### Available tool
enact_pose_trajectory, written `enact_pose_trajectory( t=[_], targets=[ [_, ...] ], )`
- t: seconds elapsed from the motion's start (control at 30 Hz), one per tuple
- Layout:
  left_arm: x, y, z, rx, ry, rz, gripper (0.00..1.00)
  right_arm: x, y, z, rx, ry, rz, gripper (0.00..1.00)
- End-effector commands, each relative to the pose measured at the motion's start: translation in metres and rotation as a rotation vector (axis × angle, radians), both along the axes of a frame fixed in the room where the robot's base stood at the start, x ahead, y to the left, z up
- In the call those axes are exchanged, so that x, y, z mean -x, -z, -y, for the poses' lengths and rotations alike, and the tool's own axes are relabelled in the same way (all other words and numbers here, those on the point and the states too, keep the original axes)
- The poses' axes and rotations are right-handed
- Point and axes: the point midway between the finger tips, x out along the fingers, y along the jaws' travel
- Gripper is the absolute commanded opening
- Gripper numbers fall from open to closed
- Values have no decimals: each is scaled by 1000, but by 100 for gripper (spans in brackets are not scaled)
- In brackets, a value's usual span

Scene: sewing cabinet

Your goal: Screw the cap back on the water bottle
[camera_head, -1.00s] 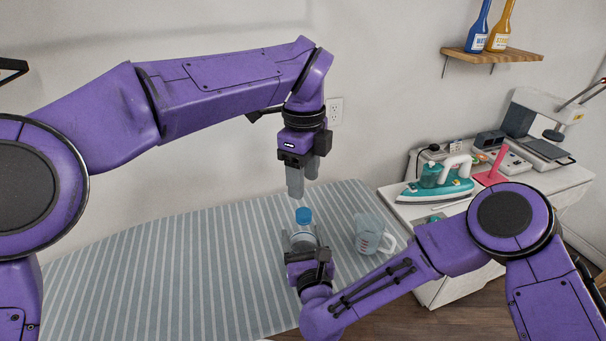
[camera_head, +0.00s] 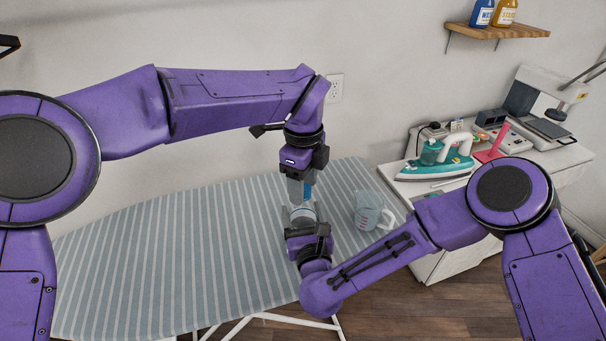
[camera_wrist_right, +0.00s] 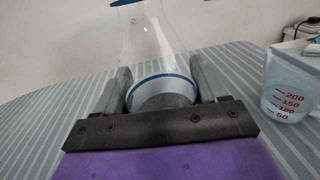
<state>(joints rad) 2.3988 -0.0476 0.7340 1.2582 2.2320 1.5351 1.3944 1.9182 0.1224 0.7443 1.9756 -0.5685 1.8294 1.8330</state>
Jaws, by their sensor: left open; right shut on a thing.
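The clear water bottle (camera_head: 302,213) stands upright on the striped ironing board (camera_head: 180,255). My right gripper (camera_head: 304,224) is shut around its lower body. In the right wrist view the bottle (camera_wrist_right: 150,45) sits between the fingers of this gripper (camera_wrist_right: 163,88), with a blue and white band near its base. A blue edge (camera_wrist_right: 122,3), which looks like the cap, shows on its top. My left gripper (camera_head: 300,190) points straight down over the bottle. Its jaws are open and its fingers are at the cap's height, mostly covering the cap. Whether they touch it is hidden.
A measuring jug (camera_head: 371,211) stands just right of the bottle, near my right forearm. A teal iron (camera_head: 438,165) and a sewing machine (camera_head: 540,100) are on the white cabinet at right. The board's left part is clear.

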Motion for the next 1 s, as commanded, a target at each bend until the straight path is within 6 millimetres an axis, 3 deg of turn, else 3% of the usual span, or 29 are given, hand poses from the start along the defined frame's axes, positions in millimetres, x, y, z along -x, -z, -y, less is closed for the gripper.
enact_pose_trajectory(
  t=[0.17, 0.33, 0.57, 0.67, 1.0],
  targets=[
    [0, 0, 0, 0, 0, -1, 55, 0, 1, 0, 1, 0, -2, 0],
    [0, 0, 0, 0, 0, -1, 0, 0, 1, 0, 1, 1, -2, 0],
    [1, 1, 0, 1, 31, -5, 0, 0, 1, 1, 0, 2, -2, 0],
    [1, 1, 0, 4, 197, -9, 0, 0, 1, 1, 0, 3, -2, 0],
    [2, 2, 1, 6, 1327, -3, 0, -1, 1, 1, 0, 4, -2, 0]
  ],
)
